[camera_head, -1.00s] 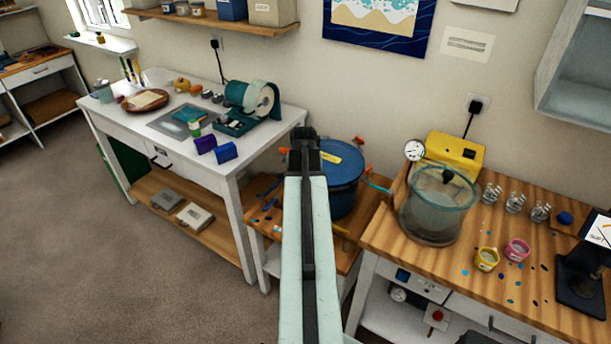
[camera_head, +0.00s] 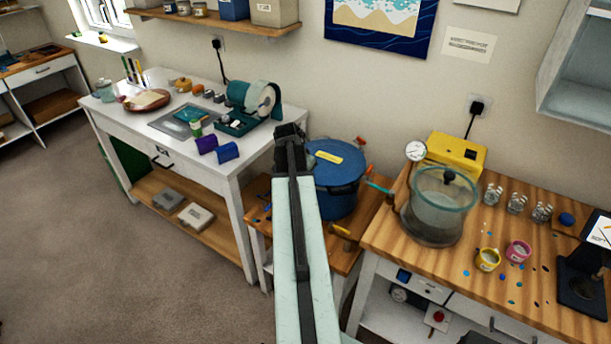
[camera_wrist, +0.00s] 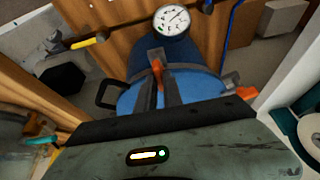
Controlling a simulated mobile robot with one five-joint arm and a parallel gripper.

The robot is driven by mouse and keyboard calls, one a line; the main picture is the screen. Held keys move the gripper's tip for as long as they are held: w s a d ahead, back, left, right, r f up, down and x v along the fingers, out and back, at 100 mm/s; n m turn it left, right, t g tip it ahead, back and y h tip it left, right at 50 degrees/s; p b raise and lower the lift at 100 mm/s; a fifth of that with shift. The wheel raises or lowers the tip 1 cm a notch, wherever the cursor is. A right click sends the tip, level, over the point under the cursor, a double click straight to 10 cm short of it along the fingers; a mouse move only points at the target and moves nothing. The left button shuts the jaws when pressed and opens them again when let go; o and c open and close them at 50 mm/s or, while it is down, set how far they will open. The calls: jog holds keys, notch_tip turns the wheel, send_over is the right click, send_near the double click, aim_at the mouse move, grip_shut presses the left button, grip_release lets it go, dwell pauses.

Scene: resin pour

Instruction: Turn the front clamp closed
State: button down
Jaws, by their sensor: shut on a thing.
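The blue pressure pot (camera_head: 336,192) stands on the low wooden table, its lid (camera_head: 345,155) on top with a yellow label. In the wrist view, my gripper (camera_wrist: 159,84) is shut on the orange front clamp (camera_wrist: 157,66) at the pot's rim, its dark fingers either side of it. Another orange clamp (camera_wrist: 240,94) shows at the right of the rim in that view. My arm hides the front clamp and the pot's left side there. How far the front clamp is turned is unclear.
A round gauge (camera_wrist: 172,20) sits beyond the front clamp in the wrist view. A yellow-handled tool (camera_head: 342,231) lies near the pot. The white workbench (camera_head: 245,160) is at left; the wooden bench (camera_head: 460,262) with a clear chamber (camera_head: 440,205) is at right.

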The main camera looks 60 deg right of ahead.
jog(key=shift+a, duration=0.1)
jog(key=c, duration=1.5)
grip_release()
jog(key=p+v, duration=0.7)
jog(key=shift+a+r, duration=0.1)
jog(key=shift+r, duration=0.3)
